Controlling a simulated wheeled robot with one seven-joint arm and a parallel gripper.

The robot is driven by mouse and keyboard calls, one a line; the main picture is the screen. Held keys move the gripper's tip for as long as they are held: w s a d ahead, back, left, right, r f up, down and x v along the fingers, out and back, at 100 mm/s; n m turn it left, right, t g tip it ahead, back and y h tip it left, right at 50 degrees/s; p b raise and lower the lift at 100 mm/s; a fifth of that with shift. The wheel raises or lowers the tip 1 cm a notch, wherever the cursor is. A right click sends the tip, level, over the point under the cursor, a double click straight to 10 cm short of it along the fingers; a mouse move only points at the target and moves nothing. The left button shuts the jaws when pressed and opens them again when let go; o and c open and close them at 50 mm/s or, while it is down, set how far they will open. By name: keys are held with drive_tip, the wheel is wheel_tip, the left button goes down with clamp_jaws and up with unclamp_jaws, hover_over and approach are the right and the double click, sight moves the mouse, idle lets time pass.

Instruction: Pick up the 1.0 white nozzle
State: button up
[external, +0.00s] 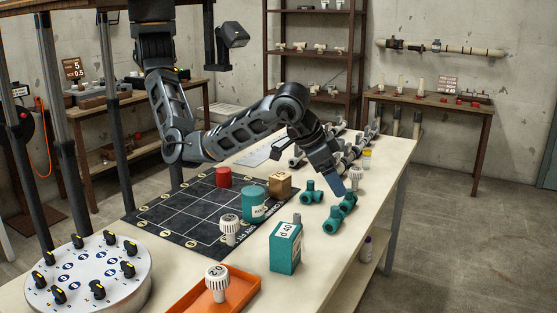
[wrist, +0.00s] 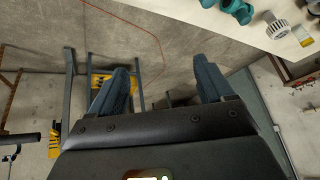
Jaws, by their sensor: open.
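Three white ribbed nozzles stand on the workbench in the external view. One nozzle (external: 217,279) stands at the front by the orange tray, its cap marked with what looks like 2.0. Another nozzle (external: 229,229) stands at the black grid mat's edge. A third nozzle (external: 355,177) stands near the right edge, close to my gripper. I cannot tell which is the 1.0 one. My gripper (external: 339,188) is open and empty by the teal fittings. In the wrist view its two fingers (wrist: 162,72) are spread over bare floor, with a white nozzle (wrist: 278,28) at upper right.
Teal pipe fittings (external: 334,221) lie below my gripper. The orange tray (external: 190,305) and round dial panel (external: 75,285) occupy the front.

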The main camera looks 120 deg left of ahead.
drive_tip(key=a+m+t+y+p, duration=0.1)
drive_tip(key=a+m+y+p, duration=0.1)
drive_tip(key=a+m, duration=0.7)
drive_tip(key=r+m+t+y+p, duration=0.1)
drive_tip(key=m+t+y+p, duration=0.3)
drive_tip(key=m, duration=1.9)
hover_over(360, 176)
drive_tip(key=s+d, duration=0.3)
drive_tip(key=s, duration=0.2)
drive_tip(key=shift+m+g, duration=0.3)
drive_tip(key=shift+g, duration=0.2)
wheel_tip(360, 176, down, 13)
drive_tip(key=shift+f+p, duration=0.2)
drive_tip(key=shift+p, duration=0.2)
drive_tip(key=shift+x, duration=3.95)
drive_tip(key=shift+s, duration=0.15)
drive_tip(key=c, duration=1)
